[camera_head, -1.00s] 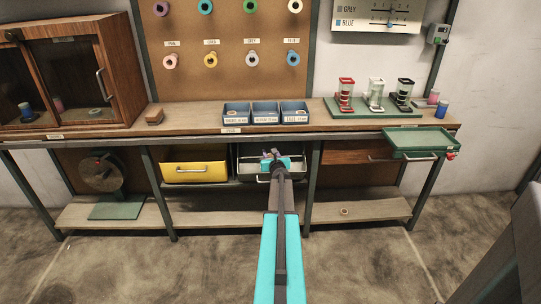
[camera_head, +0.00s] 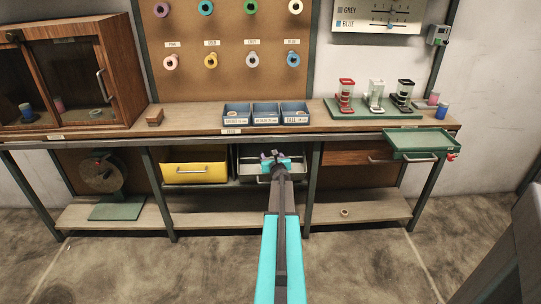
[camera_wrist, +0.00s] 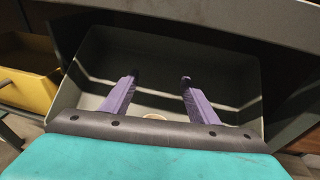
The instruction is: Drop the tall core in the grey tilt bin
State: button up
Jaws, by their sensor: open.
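The grey tilt bin (camera_head: 246,166) is tipped open under the bench, right of the yellow bin. It fills much of the wrist view, with its inner wall (camera_wrist: 150,62) showing. My gripper (camera_head: 274,156) is at the bin's mouth. In the wrist view its two purple fingers (camera_wrist: 158,80) are wide apart and point into the bin with nothing between their tips. A small pale round thing (camera_wrist: 153,117) shows low between the fingers, at the palm's edge. It looks like the end of a core inside the bin, mostly hidden by the palm, so I cannot tell its height.
The yellow bin (camera_head: 195,172) is open on the left. Blue trays (camera_head: 265,121) labelled by size stand on the bench above. A green tray (camera_head: 420,143) sticks out at the right. A small ring (camera_head: 345,212) lies on the lower shelf. The bench edge runs just above my gripper.

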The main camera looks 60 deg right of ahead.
jog(key=v, duration=1.3)
jog(key=shift+b, duration=0.3)
jog(key=shift+s+a+r, duration=0.1)
dwell(1.0)
